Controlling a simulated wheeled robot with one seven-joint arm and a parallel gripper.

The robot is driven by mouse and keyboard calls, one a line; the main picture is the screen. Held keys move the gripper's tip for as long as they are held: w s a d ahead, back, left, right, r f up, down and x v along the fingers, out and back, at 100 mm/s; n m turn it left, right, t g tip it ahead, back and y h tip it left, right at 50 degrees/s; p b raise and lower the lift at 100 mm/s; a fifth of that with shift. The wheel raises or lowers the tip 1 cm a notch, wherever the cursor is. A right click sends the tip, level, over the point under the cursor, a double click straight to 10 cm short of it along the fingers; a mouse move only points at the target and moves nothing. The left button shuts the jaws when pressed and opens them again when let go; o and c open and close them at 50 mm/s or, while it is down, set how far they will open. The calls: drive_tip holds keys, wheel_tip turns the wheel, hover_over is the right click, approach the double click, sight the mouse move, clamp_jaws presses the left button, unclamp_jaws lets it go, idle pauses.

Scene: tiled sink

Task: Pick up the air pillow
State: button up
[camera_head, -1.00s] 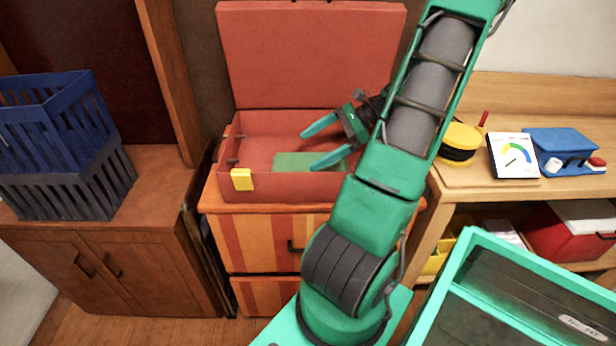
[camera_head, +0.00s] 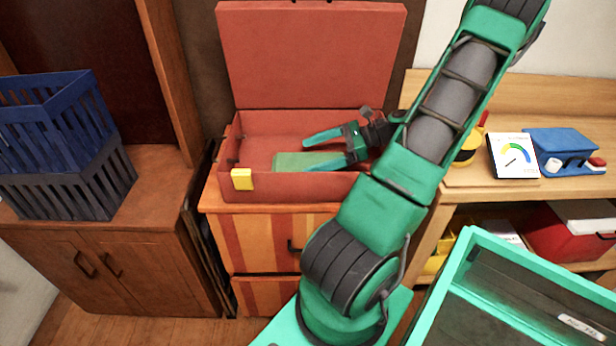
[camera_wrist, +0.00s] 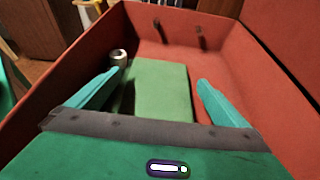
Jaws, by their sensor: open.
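A green, flat, block-like thing (camera_head: 292,161), which may be the air pillow, lies on the floor of the open red case (camera_head: 265,188). In the wrist view this green thing (camera_wrist: 160,92) lies ahead of my gripper (camera_wrist: 159,78), between the lines of its two spread fingers. My gripper (camera_head: 308,156) is open and empty, reaching into the case from the right. I cannot tell whether its fingertips touch the green thing. Part of the green thing is hidden by the case's front wall and a finger.
The case's lid (camera_head: 310,55) stands upright at the back. A small metal cylinder (camera_wrist: 118,57) is in the case beside the green thing. Blue and grey crates (camera_head: 70,180) stand at left. A gauge (camera_head: 513,156) and a blue device (camera_head: 560,150) sit on the right bench.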

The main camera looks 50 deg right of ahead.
sight(286, 164)
drive_tip(key=x, duration=0.5)
